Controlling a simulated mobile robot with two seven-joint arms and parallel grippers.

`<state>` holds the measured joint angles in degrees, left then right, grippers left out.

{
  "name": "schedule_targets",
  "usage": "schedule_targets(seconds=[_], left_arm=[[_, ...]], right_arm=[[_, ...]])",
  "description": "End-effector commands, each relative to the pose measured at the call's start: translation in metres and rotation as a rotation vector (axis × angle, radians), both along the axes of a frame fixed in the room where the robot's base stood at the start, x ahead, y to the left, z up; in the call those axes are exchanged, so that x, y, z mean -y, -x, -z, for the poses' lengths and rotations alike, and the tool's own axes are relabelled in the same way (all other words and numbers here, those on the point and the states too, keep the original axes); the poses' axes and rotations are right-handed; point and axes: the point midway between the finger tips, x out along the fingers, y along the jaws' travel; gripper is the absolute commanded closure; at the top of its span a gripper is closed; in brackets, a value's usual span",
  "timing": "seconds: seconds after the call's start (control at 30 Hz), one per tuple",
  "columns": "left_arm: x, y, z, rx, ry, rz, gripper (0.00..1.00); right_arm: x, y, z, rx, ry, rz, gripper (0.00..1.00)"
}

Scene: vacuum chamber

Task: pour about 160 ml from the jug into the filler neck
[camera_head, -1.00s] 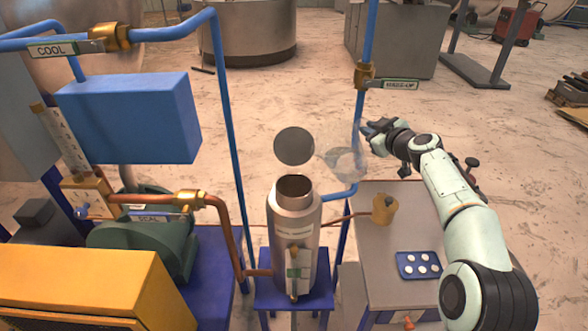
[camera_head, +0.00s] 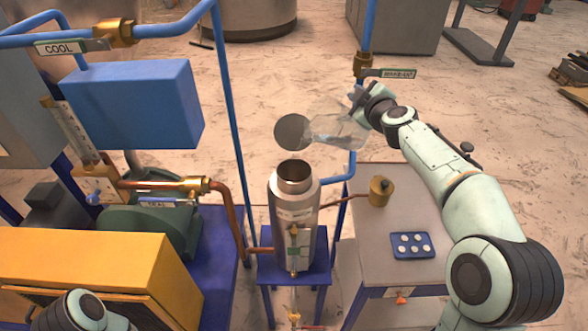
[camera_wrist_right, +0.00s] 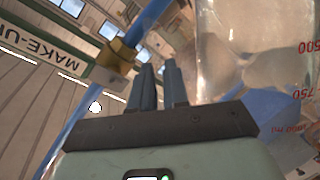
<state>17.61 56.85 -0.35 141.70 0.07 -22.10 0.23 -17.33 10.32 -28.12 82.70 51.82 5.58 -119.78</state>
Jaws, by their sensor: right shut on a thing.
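My right gripper (camera_head: 358,98) is shut on the clear jug (camera_head: 338,128); the grip itself is partly hidden. The jug looks tipped on its side, its left end near the grey disc and above and right of the filler neck. Its wall with red volume marks shows in the right wrist view (camera_wrist_right: 238,50), beside the fingers (camera_wrist_right: 160,88). The filler neck (camera_head: 295,172) is the open round top of the steel vessel (camera_head: 294,225). I cannot make out a stream or the liquid level. A piece of my left arm shows at bottom left; its gripper is out of view.
A round grey disc (camera_head: 292,132) shows just above the neck. Blue pipes (camera_head: 229,110) rise left of the vessel and behind the jug (camera_head: 366,30). A side table (camera_head: 400,200) holds a brass pot (camera_head: 380,191) and blue tray (camera_head: 395,251). A blue box (camera_head: 135,105) stands left.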

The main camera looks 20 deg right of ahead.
Motion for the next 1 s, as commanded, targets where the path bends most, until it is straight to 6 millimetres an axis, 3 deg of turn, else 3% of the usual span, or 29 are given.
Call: schedule_targets(seconds=[0.53, 1.0], left_arm=[[0.0, -0.014, -0.011, 0.016, 0.0, 0.0, 0.0], [0.0, -0.012, -0.01, 0.014, 0.0, 0.0, 0.0]], right_arm=[[-0.011, 0.002, -0.016, 0.018, 0.097, 0.001, 1.0], [-0.01, 0.004, -0.015, 0.017, 0.115, 0.003, 1.0]])
